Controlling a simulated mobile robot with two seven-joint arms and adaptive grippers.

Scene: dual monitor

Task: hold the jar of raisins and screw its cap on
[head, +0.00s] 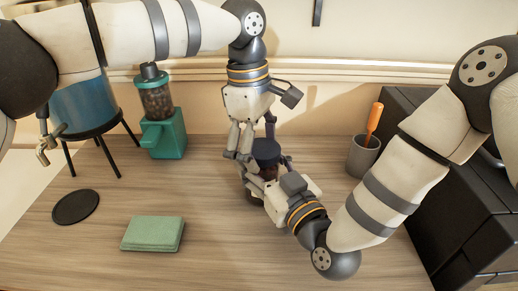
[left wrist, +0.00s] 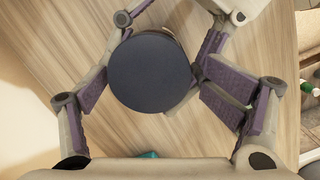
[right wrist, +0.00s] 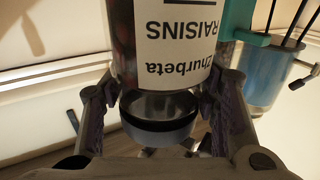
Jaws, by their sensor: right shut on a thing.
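The raisin jar (head: 268,172) stands around the middle of the table, mostly hidden by the grippers. The right wrist view shows its upside-down label (right wrist: 182,35). My right gripper (head: 266,182) is shut on the jar from the front right. The round dark blue cap (head: 266,149) is at the jar's mouth; from above it fills the middle of the left wrist view (left wrist: 152,72). I cannot tell whether it is seated on the neck. My left gripper (head: 254,150) points down over it, open, with one pad (left wrist: 92,85) near the cap and the other (left wrist: 225,95) clear of it.
A teal dispenser (head: 162,135) and a blue tank (head: 85,105) on legs stand at the back left. A black disc (head: 75,207) and a green book-like item (head: 153,233) lie at the left.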

